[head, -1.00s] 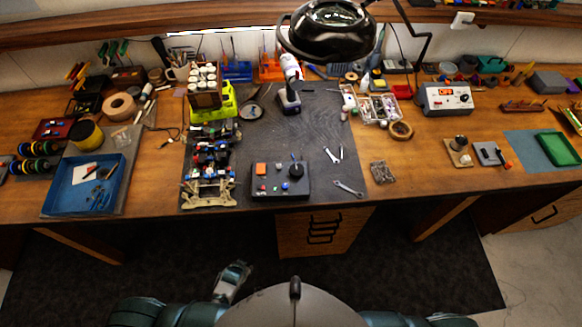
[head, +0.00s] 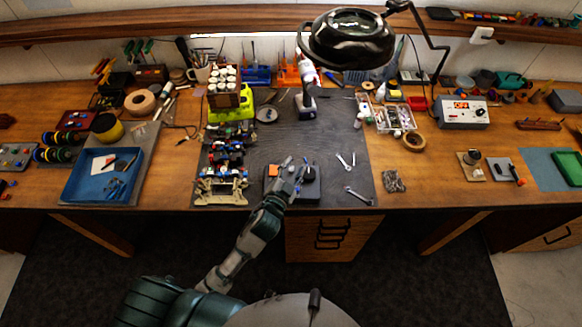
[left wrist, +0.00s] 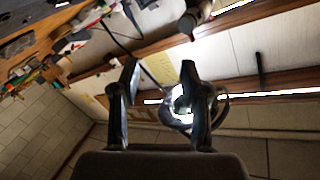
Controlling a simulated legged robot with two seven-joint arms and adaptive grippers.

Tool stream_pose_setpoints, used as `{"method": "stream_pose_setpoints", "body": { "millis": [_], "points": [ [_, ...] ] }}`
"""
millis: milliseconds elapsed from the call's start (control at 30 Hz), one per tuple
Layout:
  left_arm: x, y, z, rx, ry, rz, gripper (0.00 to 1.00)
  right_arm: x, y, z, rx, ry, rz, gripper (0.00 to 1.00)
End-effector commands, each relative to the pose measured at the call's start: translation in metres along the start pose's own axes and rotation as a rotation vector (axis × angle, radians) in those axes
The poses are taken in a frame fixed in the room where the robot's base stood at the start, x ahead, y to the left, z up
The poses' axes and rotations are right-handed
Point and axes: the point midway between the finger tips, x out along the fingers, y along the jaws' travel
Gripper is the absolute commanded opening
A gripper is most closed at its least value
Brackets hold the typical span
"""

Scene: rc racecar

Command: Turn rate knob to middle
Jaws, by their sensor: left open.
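A black control box (head: 310,193) sits at the front edge of the dark mat. Its orange switch (head: 272,170) shows at the left, and a dark round knob (head: 309,172) shows at its right. My left gripper (head: 288,167) is above the box in the head view, just left of the knob, and covers the middle of the panel. Whether it touches anything is unclear. In the left wrist view its two fingers (left wrist: 157,80) are spread, with nothing between them but the background. The knob's setting is too small to read. My right gripper is out of view.
A car chassis (head: 222,165) stands left of the box. A blue tray (head: 103,176) is at the left. A magnifier lamp (head: 350,40) hangs overhead, and a grey power supply (head: 461,112) stands at the right.

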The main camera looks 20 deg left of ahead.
Motion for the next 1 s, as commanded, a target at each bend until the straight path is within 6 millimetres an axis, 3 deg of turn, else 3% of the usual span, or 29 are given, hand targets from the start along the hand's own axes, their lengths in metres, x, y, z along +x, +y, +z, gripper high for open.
{"method": "stream_pose_setpoints", "body": {
  "millis": [100, 200, 300, 367, 467, 567, 667, 733, 800, 933, 967, 1000],
  "points": [
    [0.024, -0.001, -0.093, 0.186, 0.344, -0.041, 0.45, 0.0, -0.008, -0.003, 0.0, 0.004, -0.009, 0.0],
    [0.023, 0.02, -0.178, 0.419, 0.704, -0.042, 0.45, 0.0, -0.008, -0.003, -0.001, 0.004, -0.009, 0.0],
    [0.004, 0.06, -0.235, 0.707, 1.065, 0.017, 0.45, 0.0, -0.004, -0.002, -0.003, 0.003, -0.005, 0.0],
    [-0.008, 0.088, -0.248, 0.896, 1.258, 0.086, 0.45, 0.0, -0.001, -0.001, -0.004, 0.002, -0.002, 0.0],
    [-0.018, 0.126, -0.234, 1.242, 1.519, 0.266, 0.45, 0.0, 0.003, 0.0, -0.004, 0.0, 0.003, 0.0],
    [-0.009, 0.135, -0.185, 1.61, 1.669, 0.538, 0.45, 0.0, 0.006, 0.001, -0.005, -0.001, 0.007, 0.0],
    [0.015, 0.1, -0.126, 1.948, 1.668, 0.891, 0.45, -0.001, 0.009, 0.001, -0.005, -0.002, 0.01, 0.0],
    [0.032, 0.058, -0.093, 2.128, 1.585, 1.147, 0.45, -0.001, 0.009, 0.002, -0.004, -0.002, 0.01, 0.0],
    [0.044, 0.012, -0.072, 2.251, 1.461, 1.376, 0.45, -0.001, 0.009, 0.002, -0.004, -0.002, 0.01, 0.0],
    [0.051, -0.052, -0.055, 2.349, 1.251, 1.665, 0.45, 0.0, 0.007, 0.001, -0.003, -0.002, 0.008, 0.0],
    [0.051, -0.061, -0.053, -2.338, -1.208, -1.693, 0.45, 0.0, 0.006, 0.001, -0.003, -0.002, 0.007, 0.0],
    [0.051, -0.069, -0.051, -2.325, -1.168, -1.715, 0.45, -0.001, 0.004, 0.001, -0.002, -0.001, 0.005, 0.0]
  ]
}}
